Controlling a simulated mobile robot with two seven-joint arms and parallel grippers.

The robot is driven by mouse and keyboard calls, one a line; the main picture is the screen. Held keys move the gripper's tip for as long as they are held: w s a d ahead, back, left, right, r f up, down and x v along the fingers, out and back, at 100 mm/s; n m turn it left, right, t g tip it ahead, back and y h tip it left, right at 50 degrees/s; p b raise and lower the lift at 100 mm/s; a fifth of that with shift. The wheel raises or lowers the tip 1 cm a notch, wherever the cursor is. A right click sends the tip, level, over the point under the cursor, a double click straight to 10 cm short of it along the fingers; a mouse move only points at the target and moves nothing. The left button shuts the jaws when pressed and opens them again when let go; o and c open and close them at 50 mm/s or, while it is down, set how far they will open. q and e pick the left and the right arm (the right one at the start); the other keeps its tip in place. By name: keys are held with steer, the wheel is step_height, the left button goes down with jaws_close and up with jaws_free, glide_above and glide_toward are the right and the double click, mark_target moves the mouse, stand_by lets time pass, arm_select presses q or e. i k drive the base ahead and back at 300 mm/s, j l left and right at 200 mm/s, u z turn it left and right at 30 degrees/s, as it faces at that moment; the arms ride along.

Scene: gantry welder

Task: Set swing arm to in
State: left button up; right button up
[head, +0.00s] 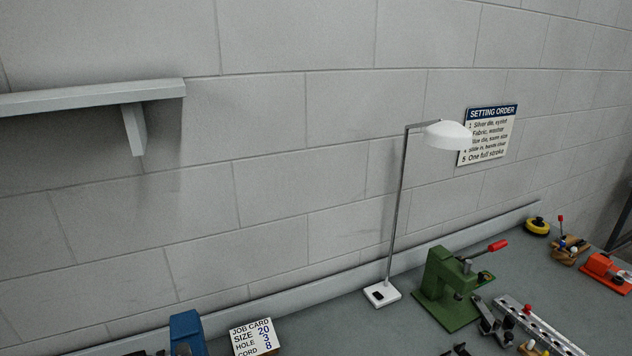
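I cannot pick out a swing arm with certainty in the head view. A green press (442,287) with a red-tipped lever (497,246) stands on the grey bench at the lower right. In front of it on the right lies a long metal bar (540,325) with a row of holes and a red knob (527,310). Dark metal parts (490,322) sit beside the bar, too small to make out. Neither of my grippers is in view.
A white desk lamp (446,135) stands on the bench (335,325) against the block wall. A job card (254,338) and a blue object (187,332) are at the lower edge. A shelf (90,97) juts out at left. Orange (606,272) and yellow (537,226) items sit far right.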

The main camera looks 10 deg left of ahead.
mark_target(488, 325)
steer(key=k+u, duration=0.1)
steer(key=u, duration=0.9)
steer(key=z, duration=1.95)
